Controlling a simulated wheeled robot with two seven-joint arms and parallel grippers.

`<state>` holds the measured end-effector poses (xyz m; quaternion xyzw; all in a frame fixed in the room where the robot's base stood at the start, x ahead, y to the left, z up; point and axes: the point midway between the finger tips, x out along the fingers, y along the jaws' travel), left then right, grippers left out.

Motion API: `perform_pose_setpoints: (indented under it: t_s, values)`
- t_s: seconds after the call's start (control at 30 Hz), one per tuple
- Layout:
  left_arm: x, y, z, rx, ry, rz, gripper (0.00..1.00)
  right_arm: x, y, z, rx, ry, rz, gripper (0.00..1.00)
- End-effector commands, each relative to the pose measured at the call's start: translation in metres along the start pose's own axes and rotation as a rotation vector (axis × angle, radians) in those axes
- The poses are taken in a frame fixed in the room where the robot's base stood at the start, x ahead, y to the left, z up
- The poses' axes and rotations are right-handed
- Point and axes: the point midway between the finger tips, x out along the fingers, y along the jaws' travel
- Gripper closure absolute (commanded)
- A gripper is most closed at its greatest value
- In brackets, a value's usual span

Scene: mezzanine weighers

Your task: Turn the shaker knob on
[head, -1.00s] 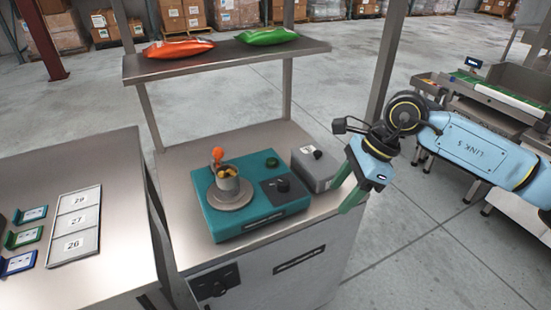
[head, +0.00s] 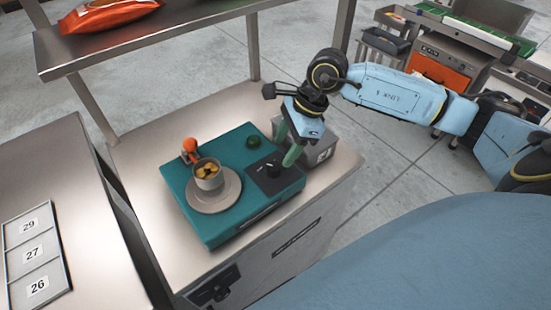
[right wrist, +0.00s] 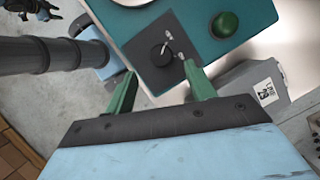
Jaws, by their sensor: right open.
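The shaker is a teal box (head: 225,228) on the steel bench, with a round grey plate carrying a cup of yellowish pieces. Its dark knob (head: 273,169) sits on a black panel at the right front. In the right wrist view the knob (right wrist: 161,56) has a white mark and lies just beyond and between the fingertips. My right gripper (head: 290,150) is above the panel's right side, green fingers pointing down. In the right wrist view the gripper (right wrist: 159,72) is open and empty. I cannot tell contact with the knob. My left gripper is not in view.
A green dome (head: 253,141) sits on the shaker behind the panel. A grey box (head: 320,146) stands close to its right, partly behind my gripper. A steel shelf (head: 190,28) overhangs the back.

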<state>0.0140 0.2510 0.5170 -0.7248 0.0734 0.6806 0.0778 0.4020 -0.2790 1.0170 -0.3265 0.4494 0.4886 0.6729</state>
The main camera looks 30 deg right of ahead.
Motion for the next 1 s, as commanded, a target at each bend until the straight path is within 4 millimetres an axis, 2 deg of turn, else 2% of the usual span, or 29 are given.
perform_pose_setpoints:
  t_s: [0.1, 0.3, 0.47, 0.7, 0.77, 1.0]
  values:
    - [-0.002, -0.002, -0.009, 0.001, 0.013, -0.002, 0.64, 0.024, 0.001, 0.001, 0.002, -0.002, 0.004, 0.45]
    - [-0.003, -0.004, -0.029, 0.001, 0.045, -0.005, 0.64, 0.050, 0.000, 0.000, 0.001, -0.001, 0.001, 0.45]
    - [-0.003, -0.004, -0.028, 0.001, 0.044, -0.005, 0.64, 0.058, 0.000, 0.000, 0.000, 0.000, 0.001, 0.45]
    - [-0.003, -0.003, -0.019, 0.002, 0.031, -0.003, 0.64, 0.059, 0.000, 0.000, 0.000, 0.001, 0.000, 0.45]
    - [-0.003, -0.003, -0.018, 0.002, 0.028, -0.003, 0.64, 0.059, 0.000, 0.000, 0.000, 0.001, 0.000, 0.50]
    - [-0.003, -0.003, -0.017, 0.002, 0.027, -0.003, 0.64, 0.059, 0.000, 0.000, 0.000, 0.000, 0.000, 0.82]
